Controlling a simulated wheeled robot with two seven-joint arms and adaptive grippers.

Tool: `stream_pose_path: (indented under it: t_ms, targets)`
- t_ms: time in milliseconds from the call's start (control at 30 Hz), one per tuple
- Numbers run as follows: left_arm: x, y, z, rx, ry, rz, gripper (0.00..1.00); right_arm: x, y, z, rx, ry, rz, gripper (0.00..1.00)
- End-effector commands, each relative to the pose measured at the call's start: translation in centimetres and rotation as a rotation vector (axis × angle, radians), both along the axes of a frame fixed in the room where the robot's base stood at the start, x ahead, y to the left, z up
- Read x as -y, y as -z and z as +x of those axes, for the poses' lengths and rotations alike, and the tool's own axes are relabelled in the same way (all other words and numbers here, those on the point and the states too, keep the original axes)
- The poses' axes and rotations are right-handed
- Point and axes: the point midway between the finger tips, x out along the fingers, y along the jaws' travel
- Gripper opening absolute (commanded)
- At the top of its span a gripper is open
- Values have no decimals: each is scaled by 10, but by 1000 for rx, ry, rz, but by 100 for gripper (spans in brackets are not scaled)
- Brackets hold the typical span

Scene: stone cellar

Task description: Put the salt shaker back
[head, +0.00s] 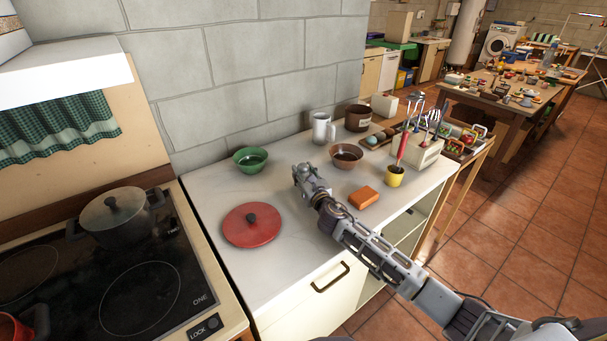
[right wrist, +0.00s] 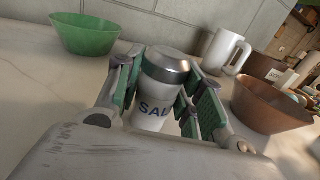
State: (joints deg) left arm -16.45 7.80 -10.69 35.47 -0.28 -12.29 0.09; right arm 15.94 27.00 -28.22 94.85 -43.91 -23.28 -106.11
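The salt shaker (right wrist: 154,103) is white with a silver cap and dark lettering, partly cut off by my gripper. In the right wrist view it sits between the two green-padded fingers of my right gripper (right wrist: 160,98), which appear to press on it from both sides. In the head view my right gripper (head: 306,178) is low over the white counter (head: 285,202), between the green bowl and the brown bowl. The shaker is hard to make out there, and I cannot tell whether its base touches the counter. My left gripper is not in view.
Around the gripper are a green bowl (head: 250,159), a white mug (head: 322,128), a brown bowl (head: 346,156), an orange block (head: 364,197) and a red lid (head: 252,225). A utensil holder (head: 422,152) and yellow cup (head: 395,177) stand right. The stove (head: 120,275) is left.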

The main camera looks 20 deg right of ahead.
Motion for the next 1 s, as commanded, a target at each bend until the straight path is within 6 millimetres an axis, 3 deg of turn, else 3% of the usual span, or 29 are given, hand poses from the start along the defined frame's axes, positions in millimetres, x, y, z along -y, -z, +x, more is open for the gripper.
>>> stream_pose_path:
  t_ms: [133, 400, 667, 1000]
  targets:
    - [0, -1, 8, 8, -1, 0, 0, 0, 0, 0, 0, 0, -1, 57]
    - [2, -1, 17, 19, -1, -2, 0, 0, 0, 0, 0, 0, -1, 57]
    - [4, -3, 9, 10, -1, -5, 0, 1, -3, -3, -1, 0, -2, 57]
    - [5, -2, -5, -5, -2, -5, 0, 3, -3, -31, -1, -1, -1, 57]
